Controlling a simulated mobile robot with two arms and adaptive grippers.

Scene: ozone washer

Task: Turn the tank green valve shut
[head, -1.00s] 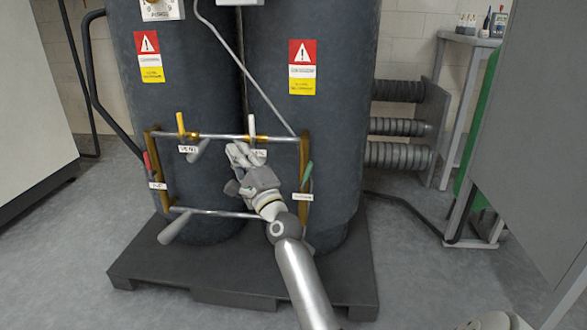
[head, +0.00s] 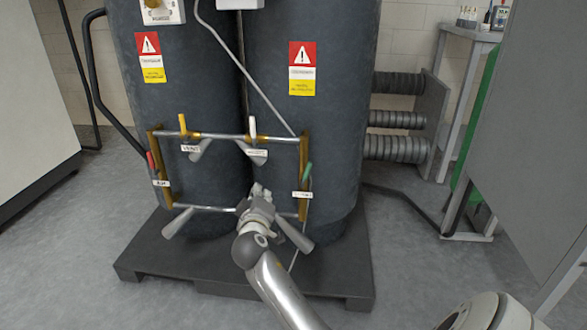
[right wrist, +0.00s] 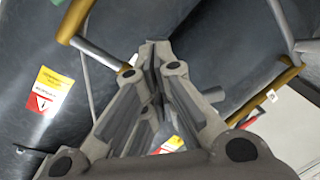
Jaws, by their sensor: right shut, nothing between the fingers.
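The green valve handle (head: 307,172) is a short lever on the right brass upright of the pipe frame. It points up and leans slightly right, with a white label just below it. My right gripper (head: 258,190) is in front of the lower pipe, left of and below the green handle, and apart from it. Its fingers are shut and empty. My left gripper is not in view.
The pipe frame also has a yellow handle (head: 182,124), a white handle (head: 252,127) and a red handle (head: 151,161). Two dark tanks (head: 310,130) stand behind it on a black pallet (head: 190,262). A grey cabinet (head: 535,140) closes off the right side. Grey floor is open at left.

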